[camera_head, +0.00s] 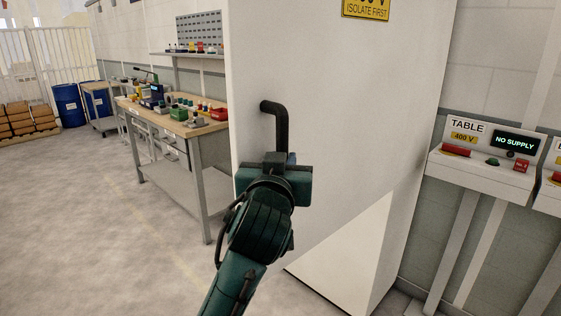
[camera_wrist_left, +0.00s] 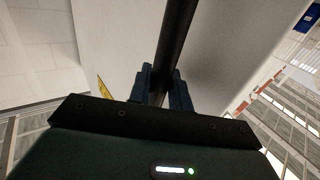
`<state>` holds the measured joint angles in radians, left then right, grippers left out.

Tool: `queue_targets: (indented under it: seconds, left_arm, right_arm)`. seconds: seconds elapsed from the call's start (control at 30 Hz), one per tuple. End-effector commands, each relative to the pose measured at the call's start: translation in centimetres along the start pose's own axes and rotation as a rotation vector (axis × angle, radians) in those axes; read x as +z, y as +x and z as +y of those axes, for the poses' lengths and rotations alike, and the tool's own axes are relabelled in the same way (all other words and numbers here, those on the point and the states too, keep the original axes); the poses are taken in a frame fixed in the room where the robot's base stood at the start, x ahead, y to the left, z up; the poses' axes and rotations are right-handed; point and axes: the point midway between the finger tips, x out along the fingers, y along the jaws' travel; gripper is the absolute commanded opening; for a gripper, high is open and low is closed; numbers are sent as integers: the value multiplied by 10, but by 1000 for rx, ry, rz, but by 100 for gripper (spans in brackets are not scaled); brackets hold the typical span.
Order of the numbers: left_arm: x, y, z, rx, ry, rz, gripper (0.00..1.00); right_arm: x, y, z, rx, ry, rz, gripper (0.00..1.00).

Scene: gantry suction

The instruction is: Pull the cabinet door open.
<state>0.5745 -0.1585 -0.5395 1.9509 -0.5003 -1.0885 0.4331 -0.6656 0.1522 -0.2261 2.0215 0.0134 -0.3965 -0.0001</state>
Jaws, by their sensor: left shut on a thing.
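The white cabinet door (camera_head: 340,110) fills the middle of the head view, with a yellow warning label (camera_head: 366,8) at its top. A black bar handle (camera_head: 276,111) stands out from its left side. My left gripper (camera_head: 279,160) is shut on the lower part of the handle. In the left wrist view the handle (camera_wrist_left: 177,35) runs between the two fingers of my left gripper (camera_wrist_left: 162,88). The hand hides the handle's lower end. I cannot tell whether the door stands ajar. My right gripper is not in view.
A workbench (camera_head: 205,129) with small parts and bins stands left of the cabinet. Control boxes, one marked TABLE (camera_head: 480,160), are on the right. Blue drums (camera_head: 69,104) stand far back left. The floor (camera_head: 90,230) at the front left is clear.

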Motion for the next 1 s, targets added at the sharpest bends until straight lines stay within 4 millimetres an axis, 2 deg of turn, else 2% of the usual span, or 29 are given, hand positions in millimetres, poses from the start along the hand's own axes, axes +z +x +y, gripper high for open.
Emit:
queue_targets:
  seconds: [0.57,0.6,0.83,1.0]
  left_arm:
    - [-2,0,2,4,-1,6,0]
    - [-2,0,2,4,-1,6,20]
    - [-1,0,1,2,-1,4,39]
    - [-1,0,1,1,-1,2,39]
  right_arm:
    - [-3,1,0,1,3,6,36]
    - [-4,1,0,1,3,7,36]
    - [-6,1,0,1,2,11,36]
    - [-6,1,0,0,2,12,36]
